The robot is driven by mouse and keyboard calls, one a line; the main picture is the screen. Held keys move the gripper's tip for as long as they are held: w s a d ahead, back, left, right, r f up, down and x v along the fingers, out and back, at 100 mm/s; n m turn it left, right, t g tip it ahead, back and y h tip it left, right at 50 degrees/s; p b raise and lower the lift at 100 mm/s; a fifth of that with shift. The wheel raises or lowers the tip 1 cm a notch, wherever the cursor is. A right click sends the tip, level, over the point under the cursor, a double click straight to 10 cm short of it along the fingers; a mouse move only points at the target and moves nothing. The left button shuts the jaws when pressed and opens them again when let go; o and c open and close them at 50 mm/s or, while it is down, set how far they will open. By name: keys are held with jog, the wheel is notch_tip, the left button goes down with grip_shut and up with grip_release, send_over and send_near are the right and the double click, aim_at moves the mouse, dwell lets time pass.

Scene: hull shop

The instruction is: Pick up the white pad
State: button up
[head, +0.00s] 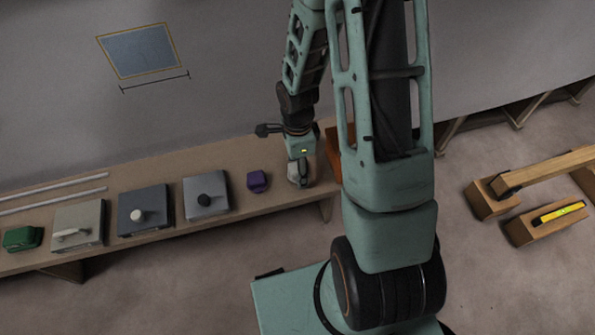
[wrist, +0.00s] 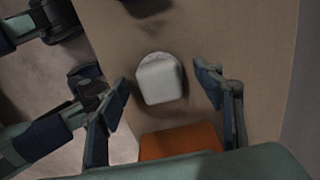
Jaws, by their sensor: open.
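The white pad (wrist: 158,80) is a small pale block with rounded corners, lying on the wooden bench (wrist: 262,60). In the wrist view it sits between the two spread fingers of my gripper (wrist: 163,90), with a gap on each side. My gripper is open and empty. In the head view my gripper (head: 300,172) is low over the right part of the bench. A pale grey shape shows there at the fingers, and I cannot tell pad from finger in that view.
An orange thing (wrist: 180,141) lies close by the pad. Left along the bench are a purple block (head: 257,181), several square plates with knobs or a handle (head: 205,207), a green block (head: 22,238) and thin rods (head: 55,188). A wall stands behind. Timber and a yellow level (head: 562,212) are at right.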

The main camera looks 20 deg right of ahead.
jog(key=shift+c, duration=0.3)
jog(key=c, duration=1.2)
jog(key=shift+r, duration=0.1)
